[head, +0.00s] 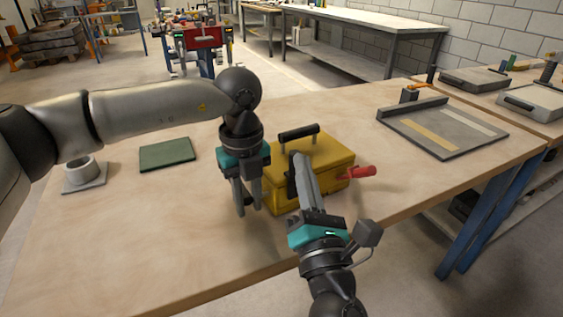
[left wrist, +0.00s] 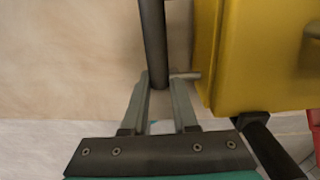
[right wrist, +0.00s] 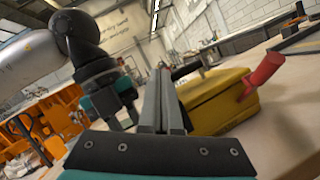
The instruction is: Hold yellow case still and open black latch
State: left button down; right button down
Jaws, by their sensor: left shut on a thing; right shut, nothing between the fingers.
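The yellow case (head: 325,182) stands on the wooden table with a black handle (head: 299,132) on its lid and a red grip (head: 358,172) at its right. My left gripper (head: 249,212) is at the case's left side. In the left wrist view it is shut on a dark bar (left wrist: 152,40) joined to the case by a short pin. My right gripper (head: 297,156) is shut and empty, its fingers in front of the case's front face. A dark piece (head: 291,182) beside its fingers may be the black latch; the fingers partly cover it and contact is unclear.
A green mat (head: 167,154) and a grey ring on a plate (head: 80,172) lie to the left. A grey tray with strips (head: 440,132) lies at the back right. The table's front edge is near my right arm. Free table lies left and right of the case.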

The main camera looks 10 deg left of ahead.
aim_at(282, 181)
jog(key=s+a+f+m+g+h, duration=0.1)
jog(key=s+a+m+h, duration=0.3)
jog(key=m, duration=1.1)
jog(key=shift+s+a+f+g+h, duration=0.2)
jog(key=shift+s+g+h, duration=0.6)
jog(key=shift+s+h, duration=0.75)
jog(key=shift+w, duration=0.15)
jog(key=w, duration=1)
jog(key=shift+d, duration=0.1)
